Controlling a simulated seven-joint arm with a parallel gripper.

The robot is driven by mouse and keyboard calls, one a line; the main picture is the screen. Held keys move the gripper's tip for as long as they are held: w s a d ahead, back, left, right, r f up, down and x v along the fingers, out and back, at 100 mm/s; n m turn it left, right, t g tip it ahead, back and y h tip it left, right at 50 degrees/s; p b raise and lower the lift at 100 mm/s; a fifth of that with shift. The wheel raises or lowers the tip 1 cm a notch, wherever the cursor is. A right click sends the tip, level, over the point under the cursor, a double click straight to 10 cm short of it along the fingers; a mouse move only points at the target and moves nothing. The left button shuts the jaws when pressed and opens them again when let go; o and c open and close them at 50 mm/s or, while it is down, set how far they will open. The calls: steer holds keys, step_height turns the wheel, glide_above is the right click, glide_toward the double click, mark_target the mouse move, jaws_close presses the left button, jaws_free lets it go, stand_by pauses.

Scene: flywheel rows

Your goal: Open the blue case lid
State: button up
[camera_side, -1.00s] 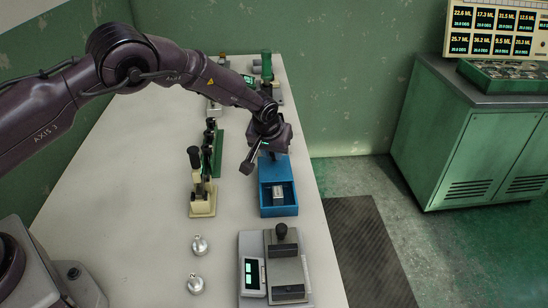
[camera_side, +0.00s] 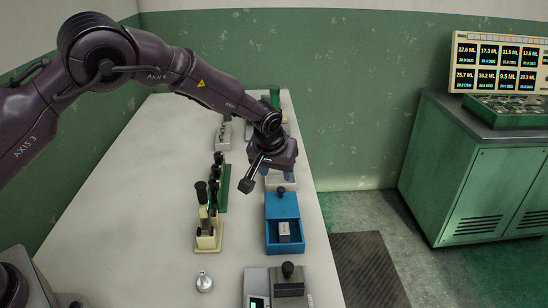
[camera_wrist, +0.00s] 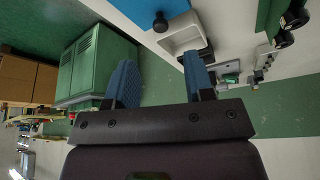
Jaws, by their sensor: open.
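The blue case (camera_side: 271,244) stands near the right edge of the table. Its front part is uncovered and shows a small pale block (camera_side: 284,229) inside. The blue lid (camera_side: 284,209) lies flat toward the back, with a dark knob (camera_side: 281,191) on it. In the wrist view the lid (camera_wrist: 140,8) shows in part at the top, with its black knob (camera_wrist: 160,22). My gripper (camera_side: 277,181) is just behind and above the knob in the side view, clear of it. Its blue fingers (camera_wrist: 159,60) are spread, with nothing between them.
A white tray (camera_side: 273,185) stands right behind the case, under my gripper. A green rack with dark knobs (camera_side: 222,185) and a cream lever stand (camera_side: 208,236) are to the left. A grey device (camera_side: 290,286) stands in front. Bare tabletop lies farther left.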

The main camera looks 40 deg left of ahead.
steer(key=v, duration=0.5)
steer(key=shift+r, duration=0.1)
steer(key=s+a+r+m, duration=0.1)
steer(key=s+a+r, duration=0.1)
steer(key=s+r, duration=0.4)
steer(key=s+a+r+m+t+h, duration=0.1)
steer(key=s+r, duration=0.4)
steer(key=s, duration=1.1)
steer(key=s+a+r+m, duration=0.2)
steer(key=s+r, duration=0.4)
steer(key=s, duration=0.6)
steer(key=shift+a+r+m+h, duration=0.3)
steer(key=shift+a+r+h, duration=0.1)
steer(key=shift+a, duration=0.25)
